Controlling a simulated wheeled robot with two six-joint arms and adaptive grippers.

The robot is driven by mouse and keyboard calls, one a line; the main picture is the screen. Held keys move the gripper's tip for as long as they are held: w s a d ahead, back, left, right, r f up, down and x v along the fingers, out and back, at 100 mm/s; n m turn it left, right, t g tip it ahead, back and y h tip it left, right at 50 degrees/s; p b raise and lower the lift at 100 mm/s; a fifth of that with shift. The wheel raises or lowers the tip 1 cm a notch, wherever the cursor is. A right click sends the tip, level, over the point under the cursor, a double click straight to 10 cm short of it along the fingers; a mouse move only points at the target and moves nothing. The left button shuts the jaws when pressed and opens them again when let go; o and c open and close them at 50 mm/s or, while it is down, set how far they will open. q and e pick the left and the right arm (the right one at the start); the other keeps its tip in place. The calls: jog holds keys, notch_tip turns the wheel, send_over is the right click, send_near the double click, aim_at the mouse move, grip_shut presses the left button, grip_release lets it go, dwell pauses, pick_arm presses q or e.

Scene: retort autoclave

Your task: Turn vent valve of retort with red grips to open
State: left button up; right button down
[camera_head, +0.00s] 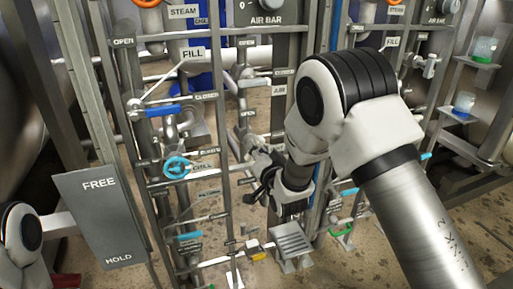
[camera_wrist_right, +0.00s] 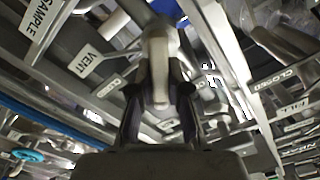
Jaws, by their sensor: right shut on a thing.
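My right gripper (camera_head: 258,178) reaches down to the pipework in the middle of the head view. In the right wrist view, its two dark fingers (camera_wrist_right: 160,98) are closed around a pale grey lever-like handle (camera_wrist_right: 158,65). A VENT label (camera_wrist_right: 84,62) is beside this handle, so it appears to be the vent valve's. In the head view, my gripper and arm largely hide the valve. An OPEN label (camera_head: 247,113) is just above the gripper. I cannot see red grips clearly. My left gripper is out of view.
A blue lever (camera_head: 163,111) and a blue round handwheel (camera_head: 177,167) are on pipes to the left. A grey FREE/HOLD panel (camera_head: 100,220) stands at the lower left. Frame posts and pipes crowd both sides. Shelves with small jars (camera_head: 464,103) are at the right.

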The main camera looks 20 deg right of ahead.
jog(key=n, duration=0.3)
jog(key=shift+a+n+p, duration=0.1)
jog(key=shift+n+p, duration=0.2)
jog(key=shift+n, duration=1.9)
jog(key=c, duration=1.1)
grip_release()
jog(key=s, duration=1.2)
